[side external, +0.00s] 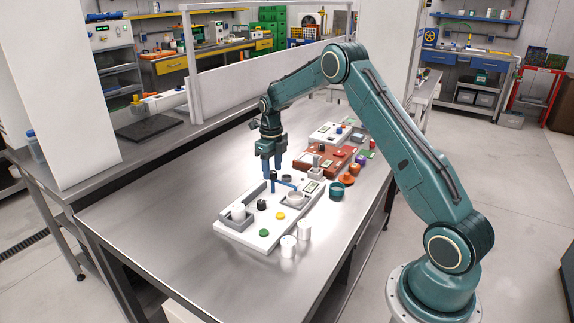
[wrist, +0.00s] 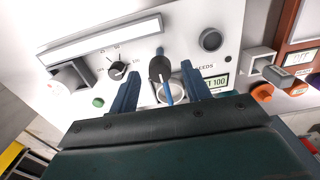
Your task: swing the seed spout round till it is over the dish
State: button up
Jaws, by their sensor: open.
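The blue seed spout (side external: 285,183) stands on the white panel (side external: 235,232), with an upright part and a level arm reaching right. In the wrist view the spout (wrist: 160,68) has a dark knob, and its blue tube points down the picture across a round pale dish (wrist: 182,97). The dish (side external: 295,199) sits on the panel in the side view; whether the tip is exactly over its middle I cannot tell. My gripper (side external: 272,168) points down above the spout. In the wrist view my gripper (wrist: 161,88) is open, one finger either side of the spout, apart from it.
A black dial (wrist: 117,70), a green button (wrist: 98,102) and a square holder (wrist: 73,76) are left of my fingers. A brown unit (side external: 322,160) and a teal bowl (side external: 337,190) stand beside the panel. White cups (side external: 288,246) stand in front.

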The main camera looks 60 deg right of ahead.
notch_tip(320, 180, up, 13)
dwell(0.6)
jog(key=shift+r, duration=0.1)
jog(key=s+a+r+n+t, duration=0.3)
jog(key=s+a+r+n, duration=1.1)
jog(key=n, duration=0.4)
jog(key=s+a+f+n+t, duration=0.1)
jog(key=s+a+n, duration=0.3)
jog(key=s+n, duration=0.5)
jog(key=s+a+f+n+t, duration=0.1)
jog(key=s+a+f+n, duration=0.3)
jog(key=s+n, duration=0.5)
jog(key=shift+s+a+t, duration=0.3)
jog(key=shift+s+a, duration=0.2)
jog(key=shift+s, duration=0.35)
